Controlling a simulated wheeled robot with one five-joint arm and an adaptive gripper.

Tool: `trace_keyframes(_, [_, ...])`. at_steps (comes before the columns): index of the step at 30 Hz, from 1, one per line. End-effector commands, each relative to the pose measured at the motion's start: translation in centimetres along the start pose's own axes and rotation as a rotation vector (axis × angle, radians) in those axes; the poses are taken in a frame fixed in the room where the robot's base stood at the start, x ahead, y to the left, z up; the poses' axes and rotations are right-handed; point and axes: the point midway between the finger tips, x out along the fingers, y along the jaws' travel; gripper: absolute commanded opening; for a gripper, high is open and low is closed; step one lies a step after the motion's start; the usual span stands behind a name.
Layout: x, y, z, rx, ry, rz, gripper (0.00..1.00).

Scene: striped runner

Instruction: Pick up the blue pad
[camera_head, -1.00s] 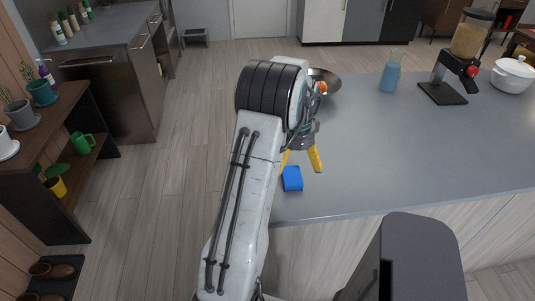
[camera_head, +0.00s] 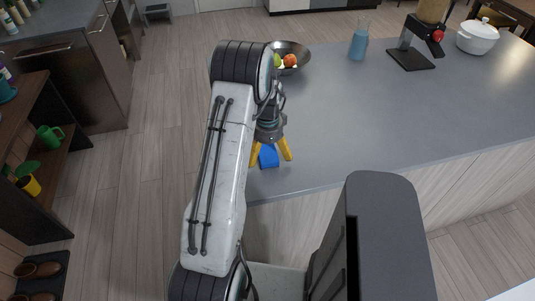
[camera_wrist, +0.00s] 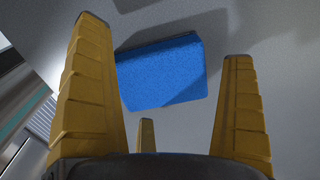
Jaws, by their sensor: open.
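The blue pad (camera_head: 268,157) lies on the grey counter (camera_head: 400,105) near its front left corner. My gripper (camera_head: 272,153) is above it, pointing down, with its yellow fingers spread. In the wrist view, the pad (camera_wrist: 160,74) shows beyond the fingers, in the gap between the left and right fingertips. My gripper (camera_wrist: 163,45) is open and empty there, and a third, shorter finger shows low in the middle. I cannot tell whether any finger touches the pad. A shadow falls over the pad's right part.
A metal bowl of fruit (camera_head: 290,57) stands behind my arm. A blue bottle (camera_head: 358,43), a dispenser (camera_head: 413,45) and a white pot (camera_head: 477,38) stand farther back. The counter's middle is clear. A dark shelf (camera_head: 50,165) stands left across the floor.

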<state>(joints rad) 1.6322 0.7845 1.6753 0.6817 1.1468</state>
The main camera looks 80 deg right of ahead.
Motion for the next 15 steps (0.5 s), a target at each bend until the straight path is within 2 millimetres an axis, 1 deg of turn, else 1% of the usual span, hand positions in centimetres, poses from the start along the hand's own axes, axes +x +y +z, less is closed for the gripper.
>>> trace_keyframes(8, [0.16, 0.01, 0.0, 0.0, 0.0, 0.0, 1.0])
trace_keyframes(15, [0.14, 0.01, 0.0, 0.0, 0.0, 0.0, 0.78])
